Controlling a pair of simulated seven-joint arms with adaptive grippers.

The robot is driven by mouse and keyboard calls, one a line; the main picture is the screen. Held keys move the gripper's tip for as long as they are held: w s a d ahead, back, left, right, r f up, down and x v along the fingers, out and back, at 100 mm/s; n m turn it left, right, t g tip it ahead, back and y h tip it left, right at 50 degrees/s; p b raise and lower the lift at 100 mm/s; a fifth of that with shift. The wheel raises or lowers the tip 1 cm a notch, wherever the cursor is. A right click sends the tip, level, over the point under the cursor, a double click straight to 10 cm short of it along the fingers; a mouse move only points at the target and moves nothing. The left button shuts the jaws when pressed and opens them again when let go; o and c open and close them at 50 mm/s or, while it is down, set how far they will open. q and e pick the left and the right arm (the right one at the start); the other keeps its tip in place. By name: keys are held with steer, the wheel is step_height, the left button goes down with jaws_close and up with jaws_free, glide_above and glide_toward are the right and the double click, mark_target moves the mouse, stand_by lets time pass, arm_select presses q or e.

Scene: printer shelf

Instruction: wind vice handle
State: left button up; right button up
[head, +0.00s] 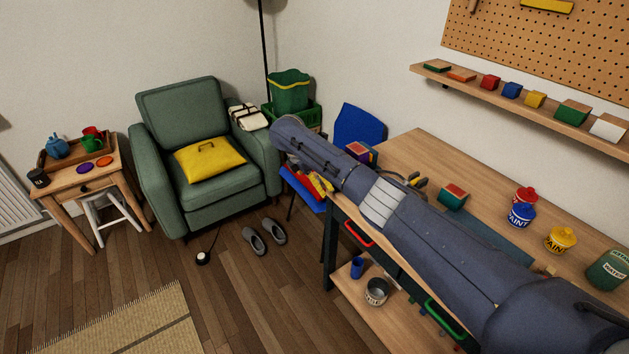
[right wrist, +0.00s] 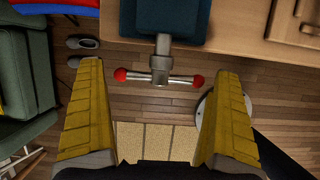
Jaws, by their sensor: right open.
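The vice (right wrist: 165,18) shows as a dark blue block at the top of the right wrist view, by the edge of the wooden bench. A grey screw comes from it to the vice handle (right wrist: 143,76), a metal bar with a red knob at each end. The bar lies roughly level across the picture. My right gripper (right wrist: 159,70) is open, with one yellow finger on each side of the handle and a visible gap to both knobs. In the head view my right arm hides the vice, and only a bit of yellow finger shows. My left gripper is not in view.
The workbench (head: 405,152) carries a red-and-green block (head: 453,196), paint pots (head: 521,215) and a green jar (head: 608,268). A blue chair (head: 358,126) stands close behind my right arm. A lower shelf holds a tin (head: 377,291) and a blue cup (head: 357,267).

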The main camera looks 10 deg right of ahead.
jaws_close()
stand_by(0.8)
